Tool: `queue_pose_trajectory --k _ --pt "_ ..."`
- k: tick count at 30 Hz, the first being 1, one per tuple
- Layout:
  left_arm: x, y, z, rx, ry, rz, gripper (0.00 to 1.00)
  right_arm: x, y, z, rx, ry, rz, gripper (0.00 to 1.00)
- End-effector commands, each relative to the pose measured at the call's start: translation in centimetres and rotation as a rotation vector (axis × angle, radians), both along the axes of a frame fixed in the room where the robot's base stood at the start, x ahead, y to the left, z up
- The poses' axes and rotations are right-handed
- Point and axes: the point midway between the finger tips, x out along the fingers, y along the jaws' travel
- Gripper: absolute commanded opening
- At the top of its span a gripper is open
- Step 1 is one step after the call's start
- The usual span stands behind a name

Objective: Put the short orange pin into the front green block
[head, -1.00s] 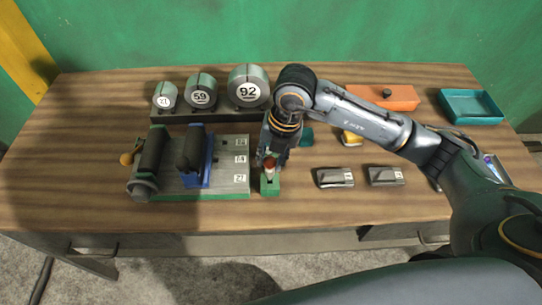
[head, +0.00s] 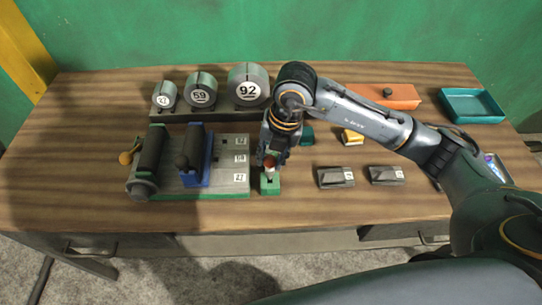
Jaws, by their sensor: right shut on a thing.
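The front green block (head: 270,188) stands on the table just right of the grey fixture board. My right gripper (head: 270,165) points down right over this block. It is shut on the short orange pin (head: 270,161), whose reddish-orange top shows between the fingers. The pin's lower end is close to the block's top; I cannot tell whether it is inside the hole. A teal-green piece (head: 307,136) shows partly behind the gripper. My left gripper is not in view.
The grey fixture board (head: 222,180) with dark rollers and a blue bracket (head: 203,170) lies left of the block. Numbered round weights (head: 248,90) stand behind. The front table strip is clear.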

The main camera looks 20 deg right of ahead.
Motion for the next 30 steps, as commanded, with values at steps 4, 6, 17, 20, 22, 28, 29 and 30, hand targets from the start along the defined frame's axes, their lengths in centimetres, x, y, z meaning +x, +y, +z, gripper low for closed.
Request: queue_pose_trajectory --k 4,6,17,20,22,28,29,30 --pt "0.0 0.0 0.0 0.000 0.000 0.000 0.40 0.0 0.0 0.1 0.000 -0.001 0.000 0.00" --pt "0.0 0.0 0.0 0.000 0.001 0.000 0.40 0.0 0.0 0.1 0.000 -0.001 0.000 0.00" --pt "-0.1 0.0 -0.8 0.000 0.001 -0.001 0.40 0.0 0.0 -0.8 0.000 -0.001 0.000 0.00" --pt "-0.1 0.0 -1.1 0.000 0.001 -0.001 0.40 0.0 0.0 -1.1 0.000 -0.001 0.000 0.00" --pt "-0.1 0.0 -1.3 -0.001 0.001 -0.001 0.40 0.0 0.0 -1.3 0.000 -0.001 0.000 0.00" --pt "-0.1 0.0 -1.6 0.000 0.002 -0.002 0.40 0.1 0.0 -1.6 0.000 -0.001 0.000 0.00" --pt "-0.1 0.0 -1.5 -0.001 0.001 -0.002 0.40 0.1 0.0 -1.6 0.000 -0.001 0.000 0.00" --pt "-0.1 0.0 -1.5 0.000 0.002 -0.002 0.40 0.1 0.0 -1.6 0.000 -0.001 0.000 0.00"
